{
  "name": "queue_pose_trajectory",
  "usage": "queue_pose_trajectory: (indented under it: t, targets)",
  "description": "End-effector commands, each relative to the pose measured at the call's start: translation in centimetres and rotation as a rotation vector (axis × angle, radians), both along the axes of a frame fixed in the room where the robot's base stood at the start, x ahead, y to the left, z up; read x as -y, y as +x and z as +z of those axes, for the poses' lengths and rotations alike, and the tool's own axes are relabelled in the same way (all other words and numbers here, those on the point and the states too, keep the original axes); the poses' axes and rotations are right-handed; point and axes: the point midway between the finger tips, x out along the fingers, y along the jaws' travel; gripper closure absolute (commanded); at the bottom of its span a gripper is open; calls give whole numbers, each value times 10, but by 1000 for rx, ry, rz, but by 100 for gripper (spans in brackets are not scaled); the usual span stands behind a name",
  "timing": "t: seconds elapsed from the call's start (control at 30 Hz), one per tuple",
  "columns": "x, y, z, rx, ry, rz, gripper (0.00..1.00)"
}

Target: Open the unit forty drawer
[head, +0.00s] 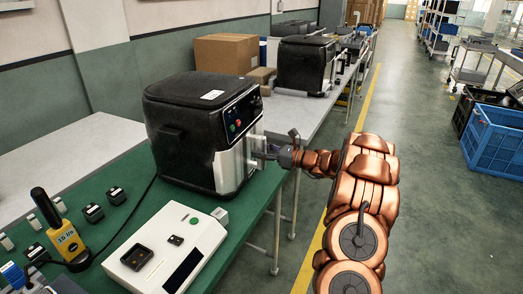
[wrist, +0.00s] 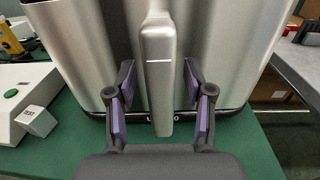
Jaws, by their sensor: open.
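The fryer (head: 198,130) is a black box with a silver front, standing on the green table mat. Its drawer front (head: 229,169) is flush with the body, so the drawer looks shut. The silver drawer front (wrist: 100,50) fills the top of the wrist view, with a vertical handle (wrist: 158,75) sticking out from it. My gripper (wrist: 160,103) is open, with one purple-padded finger on each side of the handle and a visible gap on both sides.
A white device (head: 165,245) with a green button lies left of the fryer, also in the wrist view (wrist: 30,100). A second fryer (head: 305,65) and cardboard box (head: 226,53) stand farther along. Blue crates (head: 493,140) sit right; the aisle floor (head: 430,200) is clear.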

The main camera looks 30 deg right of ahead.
Motion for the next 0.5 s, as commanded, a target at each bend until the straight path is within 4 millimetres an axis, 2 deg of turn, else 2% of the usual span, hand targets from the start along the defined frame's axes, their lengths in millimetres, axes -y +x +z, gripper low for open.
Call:
queue_pose_trajectory:
  t: [0.23, 0.5]
  targets:
    - [0, 0, 0, 0, 0, -1, 48]
    - [0, 0, 0, 0, 0, -1, 75]
